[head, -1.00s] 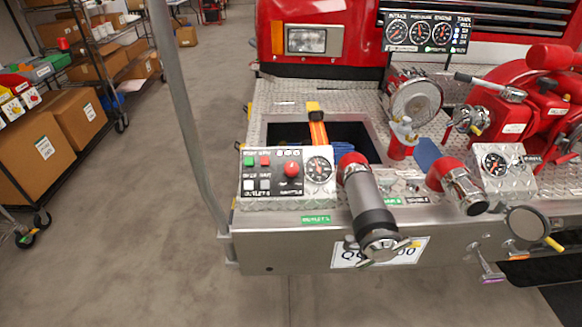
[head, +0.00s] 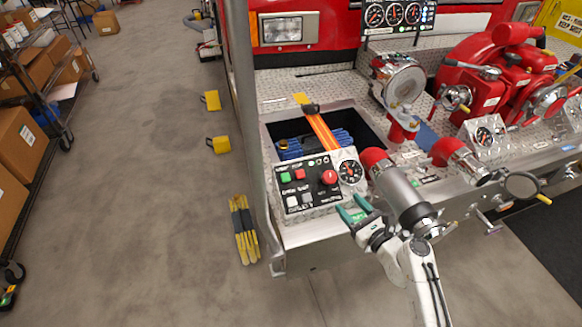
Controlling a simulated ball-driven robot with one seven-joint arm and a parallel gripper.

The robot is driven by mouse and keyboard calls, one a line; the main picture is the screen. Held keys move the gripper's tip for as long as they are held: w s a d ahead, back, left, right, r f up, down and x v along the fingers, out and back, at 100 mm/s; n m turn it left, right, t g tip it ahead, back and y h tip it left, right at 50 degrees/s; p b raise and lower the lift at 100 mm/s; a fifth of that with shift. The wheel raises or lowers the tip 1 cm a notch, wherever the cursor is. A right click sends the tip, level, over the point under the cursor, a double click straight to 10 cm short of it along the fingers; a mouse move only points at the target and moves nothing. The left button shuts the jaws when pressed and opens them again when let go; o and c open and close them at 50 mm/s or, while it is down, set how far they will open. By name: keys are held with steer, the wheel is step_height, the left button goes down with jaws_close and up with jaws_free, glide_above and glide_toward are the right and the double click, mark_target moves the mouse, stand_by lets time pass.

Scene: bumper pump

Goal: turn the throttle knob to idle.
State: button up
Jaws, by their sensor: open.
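The throttle knob, a round red knob (head: 329,177), sits on the right part of the black-faced control panel (head: 309,189) on the bumper. A round gauge (head: 350,171) is just to its right. My gripper (head: 351,207), with teal fingers, is open and empty. It is at the panel's lower right corner, below and to the right of the knob and apart from it. The knob's pointer mark is too small to read. The panel also carries a green button (head: 285,177), a red button (head: 299,174) and two pale buttons below them.
A grey pipe (head: 401,192) with a red collar stands right of the panel, close to my gripper. Behind the panel is an open well (head: 371,121) with blue hose and an orange strap (head: 321,131). A grey post (head: 241,90) rises at the left.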

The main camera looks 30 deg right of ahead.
mark_target(332, 180)
steer(key=shift+m+h, duration=0.5)
steer(key=shift+m, duration=0.4)
steer(key=w, duration=0.4)
steer(key=w+d, duration=0.1)
steer(key=w, duration=0.6)
steer(key=shift+w+d+r, duration=0.25)
steer(key=shift+w+d, duration=0.1)
steer(key=shift+w, duration=0.05)
steer(key=c, duration=0.7)
